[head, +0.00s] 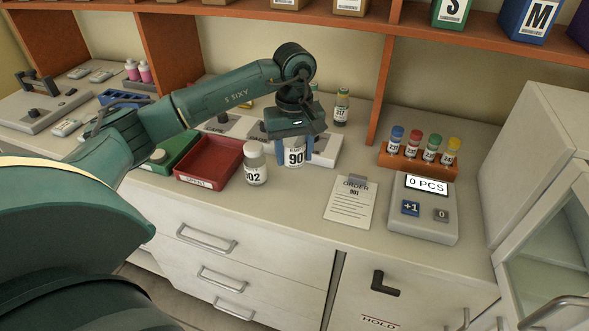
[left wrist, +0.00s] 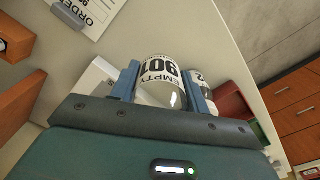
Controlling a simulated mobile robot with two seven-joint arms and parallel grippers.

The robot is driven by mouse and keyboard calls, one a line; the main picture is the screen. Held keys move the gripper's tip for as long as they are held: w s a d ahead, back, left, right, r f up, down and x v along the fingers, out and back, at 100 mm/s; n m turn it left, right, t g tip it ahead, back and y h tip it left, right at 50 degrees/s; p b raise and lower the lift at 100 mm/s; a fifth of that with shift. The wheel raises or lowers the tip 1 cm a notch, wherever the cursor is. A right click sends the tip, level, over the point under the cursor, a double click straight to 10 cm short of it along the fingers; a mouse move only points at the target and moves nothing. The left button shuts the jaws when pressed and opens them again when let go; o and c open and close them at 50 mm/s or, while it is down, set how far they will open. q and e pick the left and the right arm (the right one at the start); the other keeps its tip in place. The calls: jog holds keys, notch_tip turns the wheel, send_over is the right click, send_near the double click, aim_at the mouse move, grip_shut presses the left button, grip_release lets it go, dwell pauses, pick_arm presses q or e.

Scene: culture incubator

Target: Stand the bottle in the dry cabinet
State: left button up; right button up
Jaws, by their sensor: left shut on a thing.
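My left gripper (head: 293,148) is shut on a clear bottle (head: 295,158) with a white label, over the counter in front of a low white stand. The label reads EMPTY 901 in the left wrist view, where the bottle (left wrist: 160,88) sits between the two blue fingers of the gripper (left wrist: 163,88). I cannot tell whether its base touches the counter. A white cabinet (head: 556,107) with a glass-fronted door (head: 548,240) stands at the right edge; it looks like the dry cabinet. Its inside is mostly hidden. My right gripper is out of view.
A second bottle labelled 02 (head: 255,165) stands close left of the held one, beside a red tray (head: 212,160). An order sheet (head: 350,203), a counter device (head: 424,215) and an orange vial rack (head: 418,160) lie to the right. The counter's front edge is near.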

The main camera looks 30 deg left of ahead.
pick_arm(q)
notch_tip(320, 180, up, 2)
jog(key=shift+r, duration=0.15)
jog(key=shift+s+d, duration=0.15)
jog(key=shift+d, duration=0.15)
jog(key=s+d+m+p, duration=0.2)
jog(key=s+d+m, duration=0.7)
jog(key=d, duration=0.1)
jog(key=shift+s+p, duration=0.25)
jog(key=shift+p, duration=0.1)
